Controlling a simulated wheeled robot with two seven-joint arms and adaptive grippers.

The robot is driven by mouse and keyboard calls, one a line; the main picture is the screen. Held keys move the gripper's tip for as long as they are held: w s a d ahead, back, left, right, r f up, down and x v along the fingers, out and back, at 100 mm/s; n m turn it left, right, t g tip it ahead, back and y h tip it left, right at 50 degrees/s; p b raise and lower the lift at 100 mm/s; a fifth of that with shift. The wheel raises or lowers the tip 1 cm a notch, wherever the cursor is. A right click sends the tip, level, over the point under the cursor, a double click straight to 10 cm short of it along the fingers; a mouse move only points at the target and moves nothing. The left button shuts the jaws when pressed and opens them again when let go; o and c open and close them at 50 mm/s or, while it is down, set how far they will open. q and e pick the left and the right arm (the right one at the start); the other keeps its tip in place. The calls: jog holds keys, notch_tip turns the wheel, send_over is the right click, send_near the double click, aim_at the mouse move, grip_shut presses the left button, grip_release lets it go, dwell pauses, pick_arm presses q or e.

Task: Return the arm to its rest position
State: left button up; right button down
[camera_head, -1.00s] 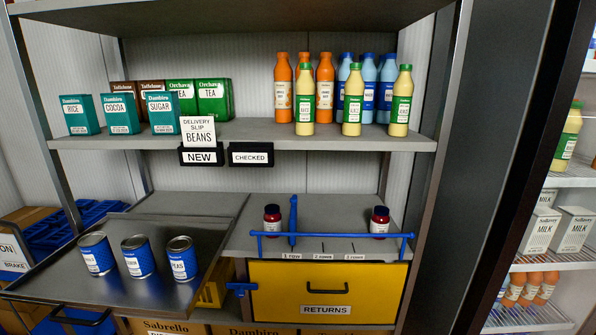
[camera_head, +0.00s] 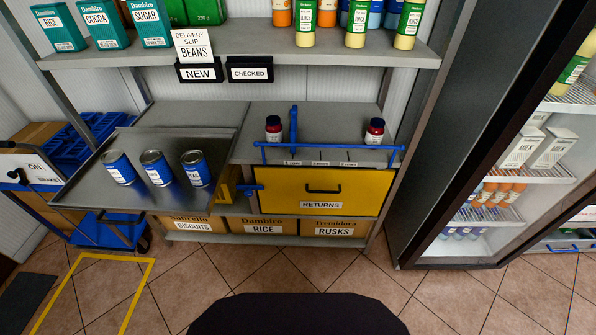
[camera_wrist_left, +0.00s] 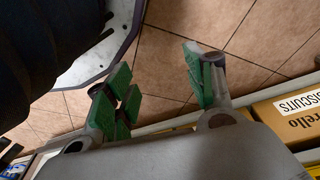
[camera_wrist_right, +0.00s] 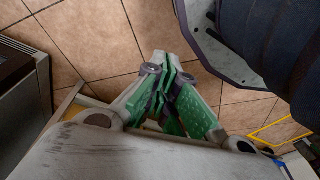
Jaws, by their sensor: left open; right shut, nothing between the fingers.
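My left gripper (camera_wrist_left: 160,85) shows in the left wrist view with its green-padded fingers wide apart, open and empty. It hangs over the tiled floor close to my own dark body. My right gripper (camera_wrist_right: 168,85) shows in the right wrist view with its green pads together, shut on nothing, also over floor tiles beside my body. Neither gripper shows in the head view, where only a dark part of my own body is at the bottom edge.
A metal tray (camera_head: 95,190) with several blue cans sticks out from the shelf at left. A yellow RETURNS drawer (camera_head: 350,190) is shut. A glass-fronted fridge (camera_head: 480,230) stands at right. The tiled floor (camera_head: 270,270) before the shelf is clear.

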pick_arm(q)
jog(key=s+a+r+p, duration=0.1)
jog(key=s+a+p, duration=0.2)
jog(key=s+p, duration=0.6)
jog(key=s+a+r+p, duration=0.1)
jog(key=s+a+p, duration=0.2)
jog(key=s+p, duration=0.6)
jog(key=shift+s+r+g+y, duration=0.15)
jog(key=shift+s+g+y, duration=0.15)
jog(key=shift+g, duration=0.1)
pick_arm(e)
jog(key=s+d+r, duration=0.1)
jog(key=s+d, duration=0.2)
jog(key=s, duration=0.6)
jog(key=s+d+r, duration=0.1)
jog(key=s+d, duration=0.2)
jog(key=s, duration=0.6)
jog(key=shift+s+r+g+h, duration=0.2)
jog(key=shift+g+h, duration=0.1)
jog(key=shift+g, duration=0.1)
pick_arm(q)
jog(key=shift+a, duration=0.1)
pick_arm(e)
jog(key=shift+d+f, duration=0.1)
jog(key=shift+w, duration=0.1)
